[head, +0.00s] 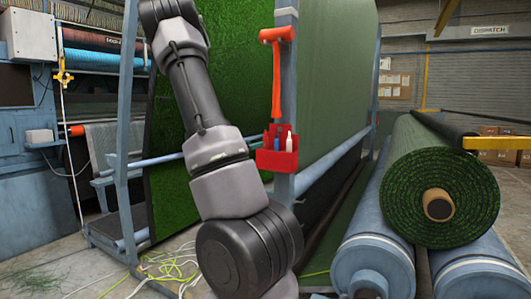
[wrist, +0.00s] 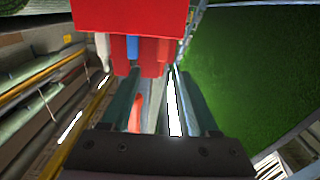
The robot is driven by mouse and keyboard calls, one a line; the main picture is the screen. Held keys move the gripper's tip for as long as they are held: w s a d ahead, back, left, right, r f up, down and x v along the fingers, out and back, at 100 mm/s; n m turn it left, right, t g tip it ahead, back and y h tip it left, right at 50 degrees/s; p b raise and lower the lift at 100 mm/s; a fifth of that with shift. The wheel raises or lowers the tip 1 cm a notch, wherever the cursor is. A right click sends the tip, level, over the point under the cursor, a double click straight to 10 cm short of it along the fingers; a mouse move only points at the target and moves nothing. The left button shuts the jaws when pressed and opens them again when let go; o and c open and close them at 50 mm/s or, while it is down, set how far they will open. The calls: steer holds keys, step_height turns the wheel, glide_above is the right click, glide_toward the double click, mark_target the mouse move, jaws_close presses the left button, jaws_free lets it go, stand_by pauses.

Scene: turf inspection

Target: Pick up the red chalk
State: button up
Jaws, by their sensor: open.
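A red holder (head: 277,160) is fixed to the blue-grey post. In the head view a blue stick (head: 277,144) and a white one (head: 289,142) stand in it, with a reddish piece to their left that I take for the red chalk (head: 268,138). In the wrist view the holder (wrist: 130,15) fills the top. The likely red chalk (wrist: 159,52) shows beside the blue stick (wrist: 132,46), though red against red is hard to separate. My gripper (wrist: 156,75) is open, its fingertips just short of the red piece, and empty. It is not visible in the head view.
An orange-red hammer (head: 276,70) hangs on the post (head: 287,100) above the holder. A green turf sheet (head: 330,70) hangs behind. Rolled turf (head: 440,180) lies on blue rollers (head: 375,262) at right. Loose yellow cords (head: 165,265) lie on the floor.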

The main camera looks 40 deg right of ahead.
mark_target(265, 141)
steer(key=x, duration=0.4)
steer(key=shift+w+d, duration=0.1)
steer(key=shift+d, duration=0.15)
steer(key=x, duration=0.5)
steer(key=shift+w+f, duration=0.2)
steer(key=shift+f, duration=0.2)
jaws_close()
